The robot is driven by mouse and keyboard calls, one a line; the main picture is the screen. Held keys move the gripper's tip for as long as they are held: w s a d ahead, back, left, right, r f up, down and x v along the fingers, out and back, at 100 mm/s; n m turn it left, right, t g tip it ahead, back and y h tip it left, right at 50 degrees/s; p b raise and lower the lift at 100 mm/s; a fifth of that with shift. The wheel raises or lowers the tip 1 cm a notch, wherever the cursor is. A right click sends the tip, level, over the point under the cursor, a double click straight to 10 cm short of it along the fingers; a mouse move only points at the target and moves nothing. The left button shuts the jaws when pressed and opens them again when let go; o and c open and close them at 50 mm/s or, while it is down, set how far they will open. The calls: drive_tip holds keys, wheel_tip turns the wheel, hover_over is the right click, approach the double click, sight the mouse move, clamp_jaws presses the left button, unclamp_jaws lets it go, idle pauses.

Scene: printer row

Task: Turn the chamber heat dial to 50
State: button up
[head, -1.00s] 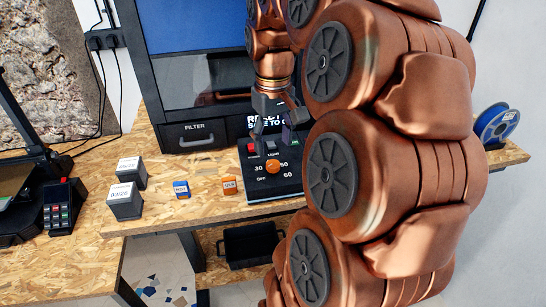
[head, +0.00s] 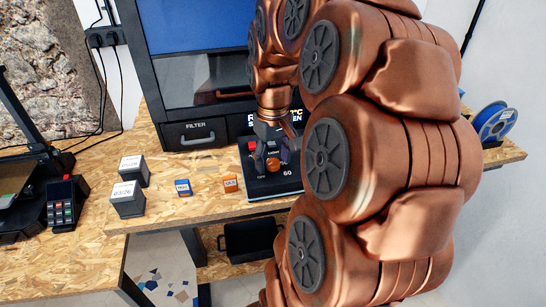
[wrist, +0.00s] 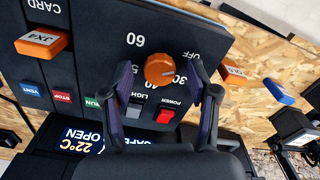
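The chamber heat dial is an orange knob (wrist: 160,69) on the black control panel (wrist: 95,40), which also shows in the head view (head: 273,187). I cannot tell which mark the dial points at. My gripper (wrist: 161,64) is open, one finger on each side of the dial, with gaps visible between fingers and knob. In the head view the gripper (head: 273,148) is over the panel and partly covers the dial (head: 273,164).
Beside the dial are a red power switch (wrist: 166,116) and a grey light switch (wrist: 134,109). VENT, STOP and RUN buttons and an orange JX4 card (wrist: 42,43) lie farther left. The display (wrist: 82,140) reads 22°C OPEN. Small orange (head: 231,184) and blue (head: 182,187) blocks stand on the bench.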

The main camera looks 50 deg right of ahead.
clamp_jaws()
idle(0.3)
